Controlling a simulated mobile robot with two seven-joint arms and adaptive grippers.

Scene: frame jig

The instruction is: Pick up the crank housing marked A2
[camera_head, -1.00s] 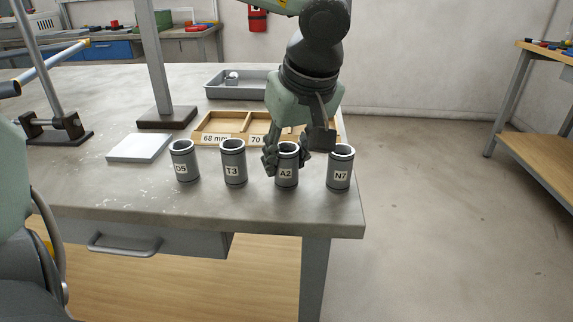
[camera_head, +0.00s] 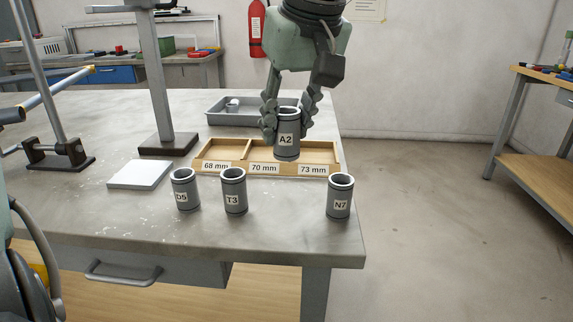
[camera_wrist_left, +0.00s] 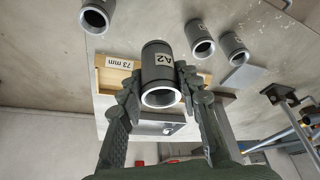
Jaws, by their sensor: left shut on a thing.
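The crank housing marked A2 (camera_head: 287,148) is a dark grey cylinder with a lighter rim and a white label. In the left wrist view the A2 housing (camera_wrist_left: 161,75) sits between the two fingers of the left gripper (camera_wrist_left: 160,90). Housings D5 (camera_head: 185,190), T3 (camera_head: 233,191) and N7 (camera_head: 340,197) stand upright on the table near its front edge. My right gripper is not in view.
The wooden tray (camera_head: 249,168) has compartments labelled 68 mm, 70 mm and 73 mm. A grey bin (camera_head: 222,118) stands behind it. A white block (camera_head: 140,174) and a post on a dark base (camera_head: 168,145) are to the left. Bare table lies between T3 and N7.

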